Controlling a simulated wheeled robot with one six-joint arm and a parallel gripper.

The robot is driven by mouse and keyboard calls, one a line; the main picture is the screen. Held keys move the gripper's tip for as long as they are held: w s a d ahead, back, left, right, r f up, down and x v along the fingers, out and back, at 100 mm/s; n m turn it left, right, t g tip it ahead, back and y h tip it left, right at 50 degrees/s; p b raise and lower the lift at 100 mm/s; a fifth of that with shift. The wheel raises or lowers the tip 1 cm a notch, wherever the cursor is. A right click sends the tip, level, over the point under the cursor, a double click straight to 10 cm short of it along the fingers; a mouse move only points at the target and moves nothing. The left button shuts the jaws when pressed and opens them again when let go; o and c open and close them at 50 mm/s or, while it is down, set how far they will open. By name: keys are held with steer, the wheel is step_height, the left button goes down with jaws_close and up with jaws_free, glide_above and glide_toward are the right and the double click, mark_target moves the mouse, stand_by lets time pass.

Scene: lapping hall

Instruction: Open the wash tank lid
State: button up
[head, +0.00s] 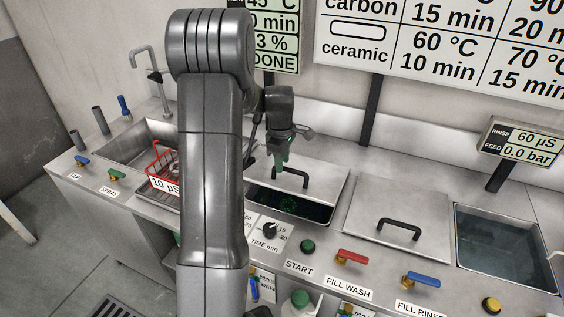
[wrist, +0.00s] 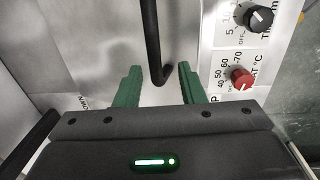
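The wash tank lid (head: 322,184) is a flat grey metal plate with a black bar handle (head: 291,175). It covers the back of the wash tank (head: 300,211), and a strip of dark liquid shows along its front edge. I cannot tell whether the lid is tilted up or slid back. My gripper (head: 280,160) is at the left end of the handle. In the wrist view, the green fingers of my gripper (wrist: 160,82) are apart, with the black handle (wrist: 151,40) between them and a gap visible to the fingers.
A second lid (head: 372,228) with a black handle lies left of the open rinse tank (head: 505,240). A red basket (head: 160,166) is by the sink at left. Valve levers and a start button (head: 307,246) line the front edge. Signs hang behind.

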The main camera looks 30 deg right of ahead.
step_height(320, 180, up, 12)
steer(key=p, duration=0.8)
steer(key=shift+w+d, duration=0.35)
steer(key=shift+d, duration=0.1)
steer(key=shift+f, duration=0.15)
